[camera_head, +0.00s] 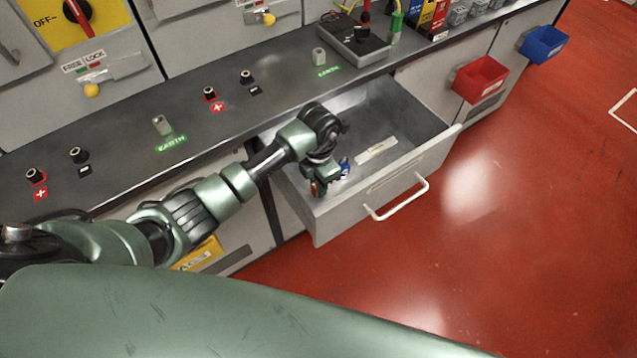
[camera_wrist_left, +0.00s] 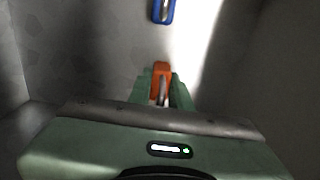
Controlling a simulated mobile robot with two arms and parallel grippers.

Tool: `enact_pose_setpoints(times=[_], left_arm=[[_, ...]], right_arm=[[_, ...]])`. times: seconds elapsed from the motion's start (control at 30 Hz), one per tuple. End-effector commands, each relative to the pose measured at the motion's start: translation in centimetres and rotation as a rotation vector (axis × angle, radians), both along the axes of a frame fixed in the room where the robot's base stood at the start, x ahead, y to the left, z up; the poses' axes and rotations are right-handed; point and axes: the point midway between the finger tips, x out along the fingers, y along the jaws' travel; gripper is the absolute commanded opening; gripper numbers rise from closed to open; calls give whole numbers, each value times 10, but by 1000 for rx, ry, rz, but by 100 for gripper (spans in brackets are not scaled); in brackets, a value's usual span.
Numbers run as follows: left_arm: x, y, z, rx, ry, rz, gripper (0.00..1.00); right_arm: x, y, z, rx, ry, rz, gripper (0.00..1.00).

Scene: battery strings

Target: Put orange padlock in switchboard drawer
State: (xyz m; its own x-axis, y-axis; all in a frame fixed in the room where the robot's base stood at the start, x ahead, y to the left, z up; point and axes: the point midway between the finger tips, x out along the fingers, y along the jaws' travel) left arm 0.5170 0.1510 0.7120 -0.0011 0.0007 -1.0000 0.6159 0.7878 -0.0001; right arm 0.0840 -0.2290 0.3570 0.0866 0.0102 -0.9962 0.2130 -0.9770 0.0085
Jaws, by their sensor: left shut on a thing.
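The orange padlock (camera_wrist_left: 160,68) is between the fingers of my left gripper (camera_wrist_left: 161,90) in the left wrist view. The gripper is shut on it. In the head view my left gripper (camera_head: 320,186) is inside the open switchboard drawer (camera_head: 405,165), near its front left corner. The padlock is mostly hidden there behind the gripper. I cannot tell whether it touches the drawer floor. A blue padlock (camera_head: 345,166) lies in the drawer beside the gripper, and it also shows ahead in the left wrist view (camera_wrist_left: 163,11). My right gripper is not in view.
A pale label strip (camera_head: 377,150) lies on the drawer floor. The drawer has a white front handle (camera_head: 400,200). The grey counter (camera_head: 130,135) with terminals runs above it. A red bin (camera_head: 481,80) and a blue bin (camera_head: 544,46) hang farther right. The red floor in front is clear.

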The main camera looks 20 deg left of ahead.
Motion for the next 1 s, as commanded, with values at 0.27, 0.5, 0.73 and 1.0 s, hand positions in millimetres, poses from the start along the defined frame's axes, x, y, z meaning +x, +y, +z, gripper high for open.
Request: enact_pose_setpoints(times=[0.27, 0.5, 0.73, 1.0], left_arm=[[1, 0, -2, 0, -1, 1, 0], [1, 0, -2, -1, -1, 1, 41], [0, 0, -1, -1, -1, 1, 41], [2, 1, 32, 0, -6, 0, 41]], right_arm=[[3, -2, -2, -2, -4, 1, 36], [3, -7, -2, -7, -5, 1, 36], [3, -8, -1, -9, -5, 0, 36], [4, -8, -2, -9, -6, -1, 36]])
